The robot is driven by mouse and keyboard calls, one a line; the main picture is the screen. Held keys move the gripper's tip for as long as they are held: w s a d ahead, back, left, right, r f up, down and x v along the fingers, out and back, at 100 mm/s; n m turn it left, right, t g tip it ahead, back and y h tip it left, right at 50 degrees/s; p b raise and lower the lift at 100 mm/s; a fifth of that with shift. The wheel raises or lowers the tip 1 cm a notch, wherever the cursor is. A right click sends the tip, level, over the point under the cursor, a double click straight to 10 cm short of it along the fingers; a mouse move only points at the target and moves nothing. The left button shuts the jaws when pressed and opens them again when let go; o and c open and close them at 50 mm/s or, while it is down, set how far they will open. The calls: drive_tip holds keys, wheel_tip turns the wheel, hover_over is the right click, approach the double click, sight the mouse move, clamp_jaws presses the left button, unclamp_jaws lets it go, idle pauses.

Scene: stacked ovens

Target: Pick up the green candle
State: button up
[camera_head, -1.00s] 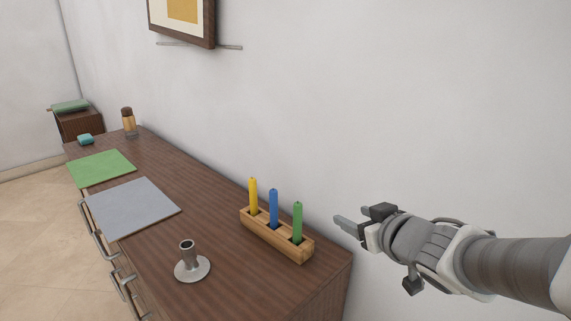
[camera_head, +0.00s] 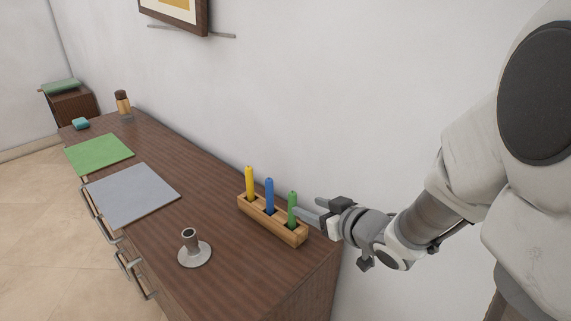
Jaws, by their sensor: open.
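The green candle (camera_head: 292,208) stands upright in the right slot of a wooden block holder (camera_head: 257,220). A blue candle (camera_head: 269,195) and a yellow candle (camera_head: 250,182) stand in the same holder to its left. My gripper (camera_head: 306,209) is open, and its fingers point left at the green candle from the right. The fingertips are very close to the candle in the picture; I cannot tell whether they touch it or are on either side of it.
The holder stands on a brown wooden dresser (camera_head: 215,212) along the white wall. A grey metal candlestick (camera_head: 194,249) stands in front of it. A grey mat (camera_head: 133,194), green mat (camera_head: 99,153), teal object (camera_head: 81,124) and brown-capped jar (camera_head: 123,106) are farther left.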

sight(294, 201)
drive_tip(key=b+x, duration=0.2)
drive_tip(key=x, duration=0.7)
drive_tip(key=b+x, duration=0.1)
drive_tip(key=x, duration=0.1)
drive_tip(key=shift+f, duration=0.35)
drive_tip(key=shift+w+a+f, duration=0.15)
drive_tip(key=shift+w+a, duration=0.05)
drive_tip(key=shift+w, duration=0.35)
clamp_jaws()
